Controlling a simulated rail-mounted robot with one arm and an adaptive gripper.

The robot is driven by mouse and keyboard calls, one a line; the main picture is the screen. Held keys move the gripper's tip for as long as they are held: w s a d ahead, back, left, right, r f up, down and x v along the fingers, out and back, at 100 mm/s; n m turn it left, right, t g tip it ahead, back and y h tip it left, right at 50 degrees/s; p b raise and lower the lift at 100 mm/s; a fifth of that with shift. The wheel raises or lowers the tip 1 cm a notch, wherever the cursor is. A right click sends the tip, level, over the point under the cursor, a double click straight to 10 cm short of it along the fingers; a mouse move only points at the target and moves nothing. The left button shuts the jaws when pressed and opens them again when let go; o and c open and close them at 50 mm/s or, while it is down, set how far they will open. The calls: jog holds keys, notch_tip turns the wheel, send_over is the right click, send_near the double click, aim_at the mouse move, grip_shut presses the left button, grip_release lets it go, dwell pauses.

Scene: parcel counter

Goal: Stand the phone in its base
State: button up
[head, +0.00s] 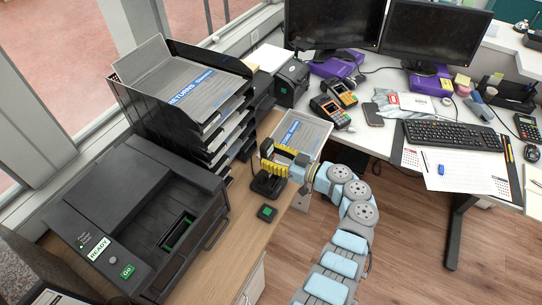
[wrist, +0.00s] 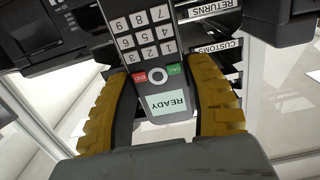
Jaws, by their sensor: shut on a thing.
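The phone (wrist: 148,50) is a dark grey handset with white number keys, red and green keys and a pale screen reading READY. In the wrist view it lies between the two yellow fingers of my gripper (wrist: 165,95), which is shut on it near the screen end. Its far keypad end runs out of the top of the picture. In the head view my gripper (head: 274,158) is above the black base (head: 266,186) on the wooden counter. The fingers hide most of the phone there. I cannot tell whether its lower end touches the base.
A small black box with a green top (head: 267,213) sits in front of the base. A large printer (head: 140,205) and a stacked paper tray tower (head: 190,95) stand to the left. A clear-looking tray marked RETURNS (head: 303,132) lies behind my gripper. Card terminals (head: 332,108) are further back.

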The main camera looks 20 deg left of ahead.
jog(key=shift+f+y+b, duration=0.15)
jog(key=shift+y+b, duration=0.25)
jog(key=shift+b, duration=0.7)
jog(key=shift+d+b, duration=0.35)
jog(key=shift+b, duration=0.15)
dwell(0.7)
jog(key=shift+f+b, duration=2.2)
jog(key=shift+b, duration=1.45)
dwell(1.2)
jog(key=o, duration=1.3)
